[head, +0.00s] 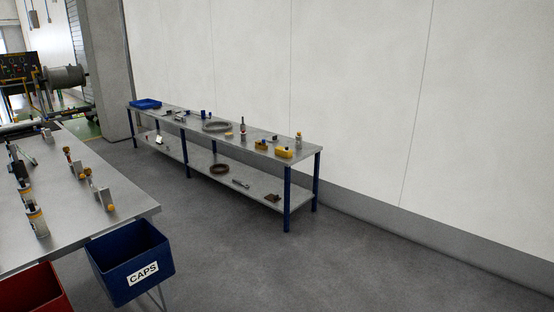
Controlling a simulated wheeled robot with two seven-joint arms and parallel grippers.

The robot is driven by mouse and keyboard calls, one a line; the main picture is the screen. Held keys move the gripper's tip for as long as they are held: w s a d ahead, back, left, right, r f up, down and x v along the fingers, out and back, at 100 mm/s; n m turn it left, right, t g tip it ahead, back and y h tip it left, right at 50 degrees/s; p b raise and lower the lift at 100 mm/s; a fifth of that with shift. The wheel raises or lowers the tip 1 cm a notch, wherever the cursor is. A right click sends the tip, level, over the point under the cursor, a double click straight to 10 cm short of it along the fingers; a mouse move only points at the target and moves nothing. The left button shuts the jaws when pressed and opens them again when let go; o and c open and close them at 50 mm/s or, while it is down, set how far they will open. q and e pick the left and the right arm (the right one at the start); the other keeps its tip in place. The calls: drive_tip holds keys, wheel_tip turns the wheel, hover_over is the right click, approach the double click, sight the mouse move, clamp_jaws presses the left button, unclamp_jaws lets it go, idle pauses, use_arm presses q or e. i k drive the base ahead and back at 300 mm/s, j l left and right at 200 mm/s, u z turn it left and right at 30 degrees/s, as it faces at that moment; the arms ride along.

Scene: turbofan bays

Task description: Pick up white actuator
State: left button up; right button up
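I cannot make out a clear white actuator. A small whitish object (162,140) lies on the lower shelf of the long workbench, near its left end, too small to identify. White-and-orange cylinders (38,222) stand on the near metal table (110,228) at the left. Light grey pieces with orange-brown ends (104,196) lie near them, and I cannot tell if one is an actuator. Neither of my grippers shows in the head view.
The long workbench (300,152) with blue legs stands along the white wall, carrying a blue tray (146,103), a grey ring (216,126) and yellow items (285,153). A blue CAPS bin (130,262) and red bin (32,290) hang at the near table. Floor between is clear.

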sight(173, 112)
drive_tip(key=i+z, duration=0.35)
drive_tip(key=i, duration=1.25)
drive_tip(key=i+j+u, duration=0.1)
drive_tip(key=i+u, duration=0.4)
drive_tip(key=i, duration=0.4)
drive_tip(key=i+l+u, duration=0.2)
drive_tip(key=i+u, duration=0.25)
drive_tip(key=i, duration=0.45)
drive_tip(key=i+j+u, duration=0.1)
drive_tip(key=i+u, duration=0.4)
drive_tip(key=i, duration=0.25)
drive_tip(key=i+l+u, duration=0.2)
drive_tip(key=i+u, duration=0.25)
drive_tip(key=i, duration=0.3)
drive_tip(key=i+u, duration=0.25)
drive_tip(key=i, duration=2.6)
drive_tip(key=i+z, duration=0.3)
drive_tip(key=i, duration=0.25)
drive_tip(key=i+j+z, duration=0.35)
drive_tip(key=i, duration=0.25)
drive_tip(key=i+z, duration=0.3)
drive_tip(key=z, duration=0.15)
drive_tip(key=i+j+z, duration=0.2)
drive_tip(key=z, duration=0.2)
drive_tip(key=i+j+z, duration=0.25)
drive_tip(key=z, duration=0.2)
drive_tip(key=i+j+z, duration=0.25)
drive_tip(key=z, duration=0.15)
drive_tip(key=j, duration=0.1)
